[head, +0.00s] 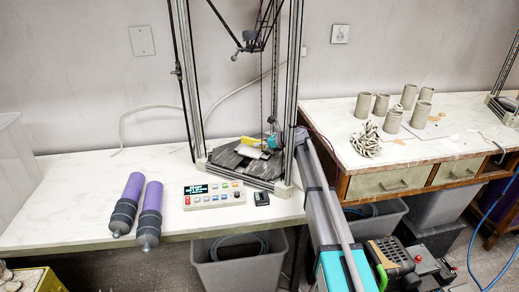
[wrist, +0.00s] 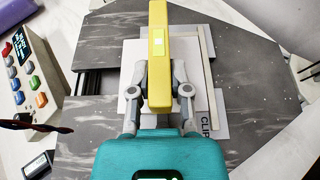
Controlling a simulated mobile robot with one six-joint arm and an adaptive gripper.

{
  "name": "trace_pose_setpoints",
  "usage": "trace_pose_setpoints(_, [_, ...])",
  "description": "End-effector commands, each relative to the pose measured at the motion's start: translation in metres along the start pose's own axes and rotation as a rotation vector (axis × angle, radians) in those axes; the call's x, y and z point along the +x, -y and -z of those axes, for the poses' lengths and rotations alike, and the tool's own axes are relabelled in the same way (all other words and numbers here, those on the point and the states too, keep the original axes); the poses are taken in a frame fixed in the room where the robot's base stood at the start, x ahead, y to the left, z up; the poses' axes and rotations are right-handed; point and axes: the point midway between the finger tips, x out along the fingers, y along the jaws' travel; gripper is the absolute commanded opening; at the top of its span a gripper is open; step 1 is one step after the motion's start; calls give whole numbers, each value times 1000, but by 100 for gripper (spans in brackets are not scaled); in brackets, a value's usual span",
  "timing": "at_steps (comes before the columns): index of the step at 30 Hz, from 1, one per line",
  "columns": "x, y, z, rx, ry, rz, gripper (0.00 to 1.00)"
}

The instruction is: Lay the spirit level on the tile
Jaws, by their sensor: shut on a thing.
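The spirit level (wrist: 159,45) is a yellow bar with a pale vial window. My gripper (wrist: 160,85) is shut on it, one finger on each side, in the wrist view. In the head view the yellow level (head: 250,141) shows at the gripper's tip, inside the frame of a tall machine. Below it lies a pale flat square, apparently the tile (wrist: 190,62), on a dark grey speckled plate (wrist: 245,75). The level hides part of the square. I cannot tell whether the level touches it.
A thin light strip (wrist: 206,65) lies along the pale square's right side. Machine posts (head: 292,80) stand close around my gripper. A control box (head: 214,195) and two purple tubes (head: 127,200) lie on the white table, whose left part is otherwise clear.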

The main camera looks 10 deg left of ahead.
Motion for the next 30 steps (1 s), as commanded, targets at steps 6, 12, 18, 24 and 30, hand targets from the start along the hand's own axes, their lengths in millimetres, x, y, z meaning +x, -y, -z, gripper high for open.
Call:
trace_pose_setpoints(6, [2,0,7,0,0,0,0])
trace_pose_setpoints(12, [2,0,6,0,0,1,0])
trace_pose_setpoints(18, [3,1,10,1,0,1,0])
trace_pose_setpoints(24, [4,1,14,1,0,1,0])
trace_pose_setpoints(30, [6,1,18,1,0,2,0])
